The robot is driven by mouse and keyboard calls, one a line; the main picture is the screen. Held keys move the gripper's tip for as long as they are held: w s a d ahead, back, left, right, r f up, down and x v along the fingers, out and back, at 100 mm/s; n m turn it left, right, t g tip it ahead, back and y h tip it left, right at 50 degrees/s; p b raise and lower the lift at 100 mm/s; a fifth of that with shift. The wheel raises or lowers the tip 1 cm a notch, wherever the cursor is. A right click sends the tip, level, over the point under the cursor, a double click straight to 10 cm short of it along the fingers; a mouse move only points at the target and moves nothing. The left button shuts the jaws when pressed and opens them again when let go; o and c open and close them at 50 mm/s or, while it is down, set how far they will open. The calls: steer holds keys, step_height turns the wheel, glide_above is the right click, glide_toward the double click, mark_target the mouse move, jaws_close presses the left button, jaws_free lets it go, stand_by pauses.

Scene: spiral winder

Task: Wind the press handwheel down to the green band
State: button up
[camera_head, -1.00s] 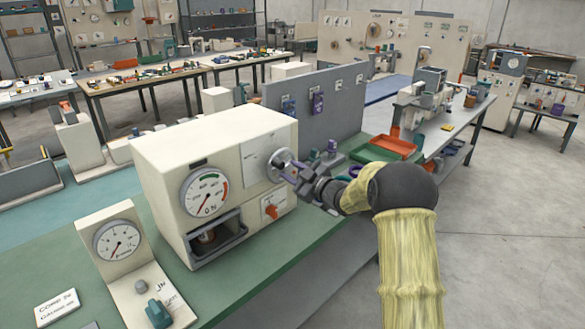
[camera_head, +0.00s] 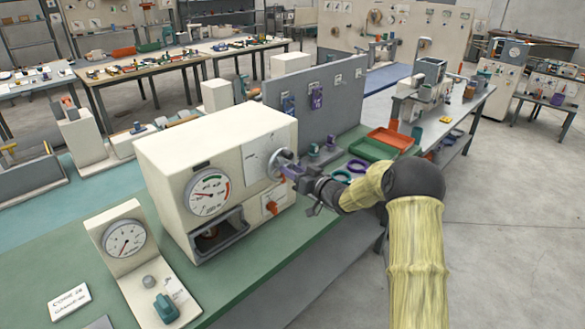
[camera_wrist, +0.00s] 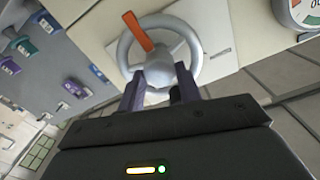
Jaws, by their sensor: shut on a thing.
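The press (camera_head: 160,160) is a cream box on the green bench. Its front dial (camera_head: 208,194) has a green band at the top and a red band at the right. The red needle points left and slightly up, short of the green band. In the wrist view the handwheel (camera_wrist: 196,52) shows a round rim, a domed hub and an orange bar at upper left. My gripper (camera_wrist: 159,92) is shut on the handwheel's hub, a purple finger on each side. In the head view my gripper (camera_head: 291,172) partly hides the wheel.
An orange knob (camera_head: 272,207) sits below the handwheel. A smaller gauge stand (camera_head: 124,240) with a teal knob is in front. A grey panel (camera_head: 320,100) stands behind the press.

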steer(key=shift+s+f+m, duration=0.1)
steer(key=shift+f+m, duration=0.2)
steer(key=shift+f, duration=0.05)
steer(key=o, duration=1)
steer(key=shift+r, duration=0.15)
steer(key=b+v, duration=0.3)
steer(key=v, duration=1.4)
steer(key=shift+d+b, duration=0.2)
steer(key=shift+b, duration=0.15)
